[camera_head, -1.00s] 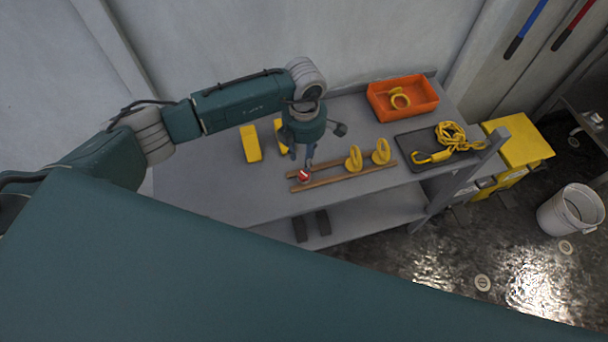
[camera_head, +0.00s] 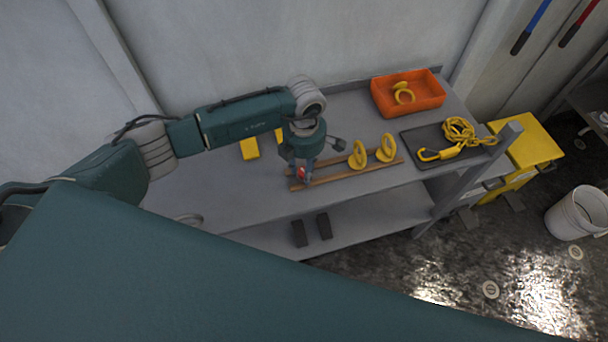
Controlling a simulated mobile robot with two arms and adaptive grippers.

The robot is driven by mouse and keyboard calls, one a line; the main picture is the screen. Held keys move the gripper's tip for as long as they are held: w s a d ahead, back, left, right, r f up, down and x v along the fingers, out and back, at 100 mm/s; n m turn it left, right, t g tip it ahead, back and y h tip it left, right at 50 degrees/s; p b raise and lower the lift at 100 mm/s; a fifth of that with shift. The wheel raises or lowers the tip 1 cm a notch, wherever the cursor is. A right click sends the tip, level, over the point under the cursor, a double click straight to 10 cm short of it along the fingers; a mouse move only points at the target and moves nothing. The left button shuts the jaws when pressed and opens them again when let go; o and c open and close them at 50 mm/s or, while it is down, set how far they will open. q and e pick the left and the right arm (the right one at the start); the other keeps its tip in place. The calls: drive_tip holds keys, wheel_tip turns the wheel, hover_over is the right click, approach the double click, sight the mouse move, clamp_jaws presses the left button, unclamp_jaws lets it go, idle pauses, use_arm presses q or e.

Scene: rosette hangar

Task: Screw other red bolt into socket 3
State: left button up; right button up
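A small red piece (camera_head: 301,173), likely a red bolt, is at the left end of two wooden rails (camera_head: 345,176) on the grey workbench. My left gripper (camera_head: 302,178) points down at it from above, with its fingers at the red piece and partly covering it. Whether the fingers press on it or stand just apart I cannot tell. Two yellow rings (camera_head: 358,155) (camera_head: 386,148) stand upright on the rails to the right. I cannot make out any numbered socket. My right gripper is not in view.
Yellow blocks (camera_head: 250,149) stand behind my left arm. An orange bin (camera_head: 420,103) holding yellow rings is at the back right. The bench's left front is mostly clear.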

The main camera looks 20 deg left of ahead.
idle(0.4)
use_arm(q)
drive_tip(key=shift+b, duration=0.35)
clamp_jaws()
drive_tip(key=shift+r, duration=0.1)
drive_tip(key=shift+r, duration=0.1)
drive_tip(key=shift+r+p, duration=0.8)
drive_tip(key=shift+r, duration=0.6)
